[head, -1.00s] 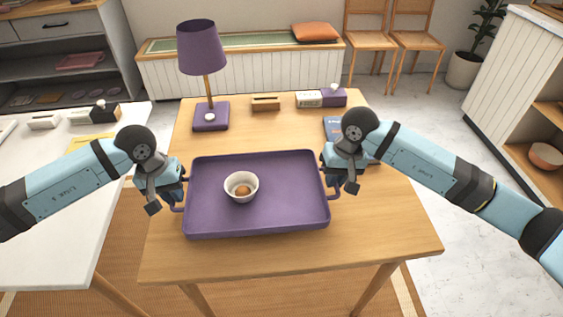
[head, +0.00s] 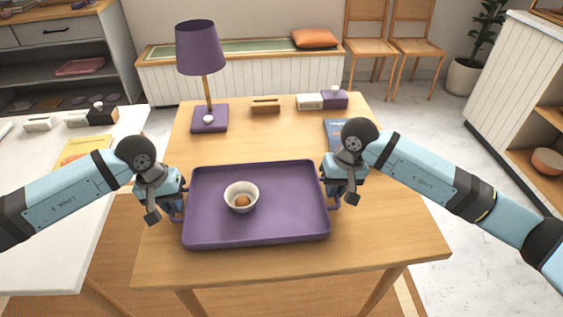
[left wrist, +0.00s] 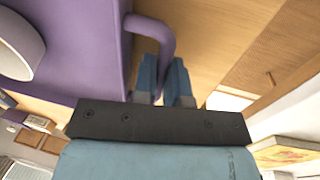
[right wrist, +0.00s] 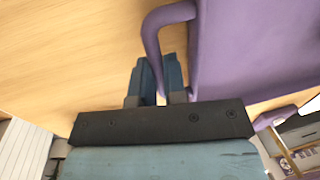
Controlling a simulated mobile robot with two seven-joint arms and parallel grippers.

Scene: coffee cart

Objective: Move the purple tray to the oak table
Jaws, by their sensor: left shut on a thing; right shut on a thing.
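The purple tray (head: 290,222) is over the front middle of the oak table (head: 400,225), looking level. I cannot tell whether it touches the tabletop. A white bowl (head: 230,193) with a small brown thing (head: 242,201) in it stands on the tray. My left gripper (head: 177,211) is shut on the tray's left handle, which shows in the left wrist view (left wrist: 157,28). My right gripper (head: 334,197) is shut on its right handle, which shows in the right wrist view (right wrist: 154,30). The fingertips are partly hidden in the head view.
A purple lamp (head: 202,48) stands at the table's back left. A wooden block (head: 265,106), a white-and-purple box (head: 333,98) and a blue book (head: 338,130) are along the back and right. A white table (head: 40,200) adjoins at left. The oak table's front strip is clear.

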